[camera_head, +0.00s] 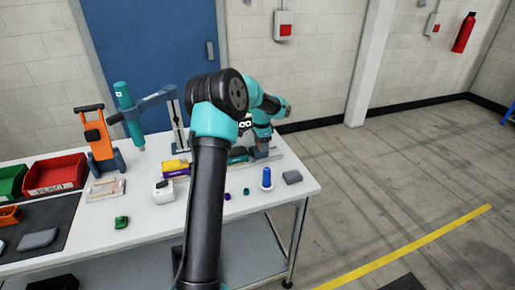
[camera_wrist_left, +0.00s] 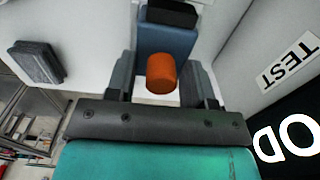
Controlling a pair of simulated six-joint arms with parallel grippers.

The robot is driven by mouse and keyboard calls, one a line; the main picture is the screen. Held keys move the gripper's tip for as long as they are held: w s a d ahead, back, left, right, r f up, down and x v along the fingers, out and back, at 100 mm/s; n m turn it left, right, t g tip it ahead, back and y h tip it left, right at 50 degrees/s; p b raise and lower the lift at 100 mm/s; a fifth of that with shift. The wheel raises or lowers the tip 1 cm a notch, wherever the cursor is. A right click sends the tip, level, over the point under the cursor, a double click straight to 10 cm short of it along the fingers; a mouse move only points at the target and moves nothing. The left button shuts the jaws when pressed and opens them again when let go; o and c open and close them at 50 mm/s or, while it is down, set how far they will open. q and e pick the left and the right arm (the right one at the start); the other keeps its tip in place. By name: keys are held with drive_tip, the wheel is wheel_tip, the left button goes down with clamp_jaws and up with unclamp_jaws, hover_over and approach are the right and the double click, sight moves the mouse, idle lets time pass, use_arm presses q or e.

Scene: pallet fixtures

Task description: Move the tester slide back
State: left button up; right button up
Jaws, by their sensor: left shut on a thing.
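In the left wrist view the tester slide shows as a blue-grey block (camera_wrist_left: 168,40) with an orange cylinder (camera_wrist_left: 161,73) in front of it. My left gripper (camera_wrist_left: 163,85) has one finger on each side and is shut on the slide; the exact contact is hard to see. In the head view my left arm reaches over the table, and the left gripper (camera_head: 262,143) is at the tester near the table's back edge. The arm hides part of the tester there. My right gripper is in neither view.
A blue peg (camera_head: 267,179) and a grey block (camera_head: 292,177) stand near the table's right end. An orange tool (camera_head: 97,139), a red bin (camera_head: 55,174) and a teal column (camera_head: 128,112) are at left. A TEST label (camera_wrist_left: 287,62) shows in the wrist view.

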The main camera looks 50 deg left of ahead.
use_arm(q)
drive_tip(key=shift+w+d+f, duration=0.3)
drive_tip(key=shift+w+f, duration=0.2)
drive_tip(key=shift+w, duration=0.2)
drive_tip(key=o, duration=0.4)
drive_tip(key=shift+o, duration=0.2)
drive_tip(key=shift+w+r, duration=0.1)
drive_tip(key=shift+r, duration=4.15)
